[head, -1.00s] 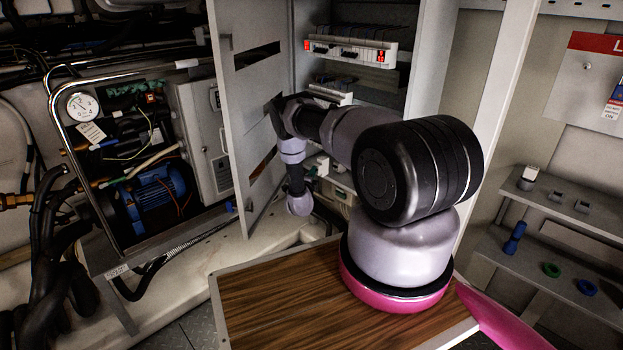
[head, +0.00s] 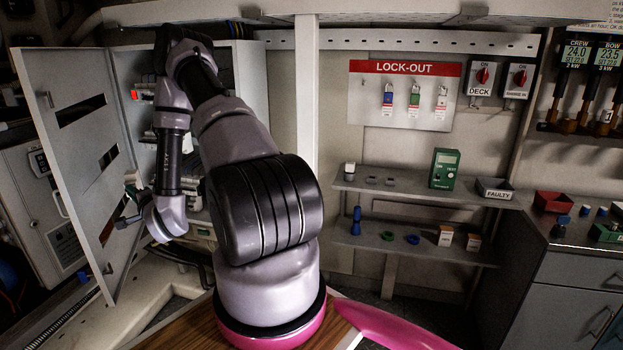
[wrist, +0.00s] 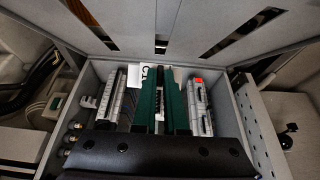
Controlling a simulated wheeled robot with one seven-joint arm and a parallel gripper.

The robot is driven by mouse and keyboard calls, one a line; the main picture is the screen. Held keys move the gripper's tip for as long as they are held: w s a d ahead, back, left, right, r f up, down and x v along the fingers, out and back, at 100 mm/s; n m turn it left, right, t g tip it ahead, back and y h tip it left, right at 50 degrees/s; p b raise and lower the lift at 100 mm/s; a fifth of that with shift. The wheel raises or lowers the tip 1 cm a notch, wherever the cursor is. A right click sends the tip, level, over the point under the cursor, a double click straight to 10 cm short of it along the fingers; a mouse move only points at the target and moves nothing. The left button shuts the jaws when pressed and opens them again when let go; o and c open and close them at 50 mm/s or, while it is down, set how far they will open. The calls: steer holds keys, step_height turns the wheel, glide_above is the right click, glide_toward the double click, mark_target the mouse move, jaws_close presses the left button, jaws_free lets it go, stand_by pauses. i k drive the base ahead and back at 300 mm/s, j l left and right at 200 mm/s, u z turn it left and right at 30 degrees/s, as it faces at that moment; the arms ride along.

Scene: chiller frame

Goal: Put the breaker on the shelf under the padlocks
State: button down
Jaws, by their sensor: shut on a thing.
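My gripper (wrist: 163,84) is shut on the breaker (wrist: 160,101), a narrow light block mostly hidden between the two green fingers in the wrist view. In the head view, my gripper (head: 131,197) is at the left, by the open cabinet door, and the breaker is too small there to make out clearly. Three padlocks, blue (head: 388,97), green (head: 414,98) and white-red (head: 441,100), hang on the red-topped lock-out board. Below them is the upper shelf (head: 400,190), well to the right of my gripper. A second, lower shelf (head: 400,247) lies beneath it.
The upper shelf bears a white block (head: 349,170), small dark rings, a green meter (head: 444,168) and the FAULTY tray (head: 495,189). Its middle front is bare. A white post (head: 306,110) stands between cabinet and shelves. The cabinet door (head: 75,150) hangs open.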

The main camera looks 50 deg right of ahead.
mark_target(408, 184)
steer(key=j+z, duration=0.15)
steer(key=z, duration=0.3)
steer(key=j+z, duration=0.1)
steer(key=z, duration=0.35)
steer(key=k+j+z, duration=0.1)
steer(key=z, duration=0.4)
steer(key=i+l+z, duration=0.15)
steer(key=l+z, duration=0.25)
steer(key=i+l+z, duration=0.15)
steer(key=l+z, duration=0.2)
steer(key=i+l, duration=0.1)
steer(key=i, duration=0.2)
